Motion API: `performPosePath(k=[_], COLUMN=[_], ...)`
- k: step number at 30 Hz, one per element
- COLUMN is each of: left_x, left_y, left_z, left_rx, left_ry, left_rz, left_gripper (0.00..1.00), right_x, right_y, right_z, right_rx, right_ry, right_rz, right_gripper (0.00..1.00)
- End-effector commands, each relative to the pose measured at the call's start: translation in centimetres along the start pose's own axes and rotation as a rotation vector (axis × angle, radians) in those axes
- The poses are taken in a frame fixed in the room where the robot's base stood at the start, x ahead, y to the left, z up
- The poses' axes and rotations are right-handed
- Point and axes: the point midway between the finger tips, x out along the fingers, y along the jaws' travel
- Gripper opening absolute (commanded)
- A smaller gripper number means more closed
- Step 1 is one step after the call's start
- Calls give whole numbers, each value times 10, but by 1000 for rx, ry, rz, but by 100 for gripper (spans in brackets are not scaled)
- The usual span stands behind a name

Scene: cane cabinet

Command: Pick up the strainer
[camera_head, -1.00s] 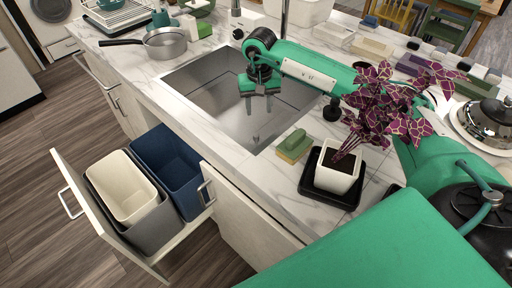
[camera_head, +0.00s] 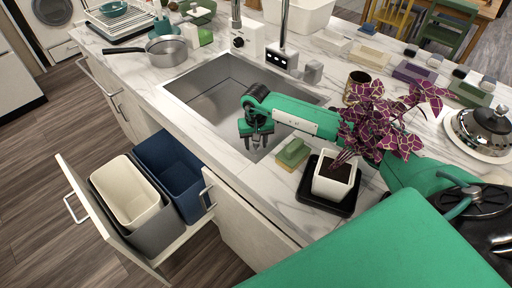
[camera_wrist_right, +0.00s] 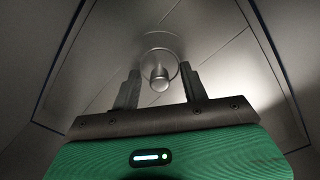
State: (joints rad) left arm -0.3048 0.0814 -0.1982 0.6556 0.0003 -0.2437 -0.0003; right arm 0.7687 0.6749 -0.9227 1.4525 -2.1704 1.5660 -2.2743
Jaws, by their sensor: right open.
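The strainer (camera_wrist_right: 160,48) is a small round metal piece with a short cylindrical knob, on the sink floor in the right wrist view. In the head view I cannot make it out now; my right gripper covers that part of the sink (camera_head: 208,88). My right gripper (camera_head: 256,138) is open, pointing down into the front right of the sink. In the right wrist view its two fingers (camera_wrist_right: 160,80) stand apart, with the knob showing in the gap between them. I cannot tell how far the fingers are above the strainer. My left gripper is not in view.
A green and yellow sponge (camera_head: 292,154) and a potted purple plant (camera_head: 334,180) on a black tray sit right of the sink, close to my right arm. The faucet (camera_head: 283,38) rises behind the sink. A saucepan (camera_head: 166,50) stands left. A drawer with bins (camera_head: 130,190) is open below.

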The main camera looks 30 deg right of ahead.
Motion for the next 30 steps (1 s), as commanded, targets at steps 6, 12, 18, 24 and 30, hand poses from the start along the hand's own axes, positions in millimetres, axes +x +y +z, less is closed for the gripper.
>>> performPosePath(k=[6,12,18,24,30], left_x=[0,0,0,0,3], left_y=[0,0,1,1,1], left_z=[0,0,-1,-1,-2], left_rx=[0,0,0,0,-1], left_ry=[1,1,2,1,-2], left_rz=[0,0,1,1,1], left_gripper=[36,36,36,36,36], right_x=[2,1,1,0,-13], right_y=[0,0,0,0,0], right_z=[0,0,0,-1,-1], right_rx=[0,0,0,0,1], right_ry=[1,1,1,1,3], right_rz=[0,0,0,0,-1], right_gripper=[45,9,0,0,0])
